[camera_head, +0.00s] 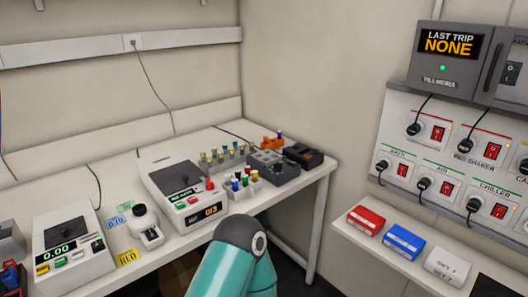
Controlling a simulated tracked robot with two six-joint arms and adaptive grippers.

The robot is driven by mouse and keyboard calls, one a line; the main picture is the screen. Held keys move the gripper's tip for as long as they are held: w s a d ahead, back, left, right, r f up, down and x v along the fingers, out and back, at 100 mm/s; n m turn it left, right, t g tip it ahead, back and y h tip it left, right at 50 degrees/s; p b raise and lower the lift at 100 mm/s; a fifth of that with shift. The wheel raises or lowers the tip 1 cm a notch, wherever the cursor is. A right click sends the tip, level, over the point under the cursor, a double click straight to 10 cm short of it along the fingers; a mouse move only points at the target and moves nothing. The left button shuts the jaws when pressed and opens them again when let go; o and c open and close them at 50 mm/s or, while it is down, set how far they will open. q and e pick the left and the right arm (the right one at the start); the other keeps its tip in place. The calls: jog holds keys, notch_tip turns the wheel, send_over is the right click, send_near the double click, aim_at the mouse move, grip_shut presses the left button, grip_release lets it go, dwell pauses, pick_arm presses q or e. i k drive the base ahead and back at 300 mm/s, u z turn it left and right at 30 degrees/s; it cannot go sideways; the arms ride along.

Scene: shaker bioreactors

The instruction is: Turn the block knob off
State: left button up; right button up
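No knob in view carries a label that I can read as "block". A white bench device (176,186) with an orange display reading about 013 has a red part on its top right and small coloured buttons on its front. A grey block-like unit (268,164) sits behind it to the right; its details are too small to tell. Neither gripper is in view; only a teal link of my arm shows at the bottom middle.
Racks of coloured-capped tubes (240,182) stand on the white bench. At right, a wall panel (470,130) holds red switches and black plugs, with a grey "LAST TRIP NONE" box (448,80) above. Red (366,220) and blue (403,242) boxes lie on the shelf below.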

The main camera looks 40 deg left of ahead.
aim_at(277, 167)
jog(key=u, duration=0.35)
jog(key=i, duration=0.9)
jog(key=u, duration=0.5)
jog(key=k, duration=0.9)
jog(key=u, duration=0.2)
jog(key=i, duration=0.9)
jog(key=z, duration=0.1)
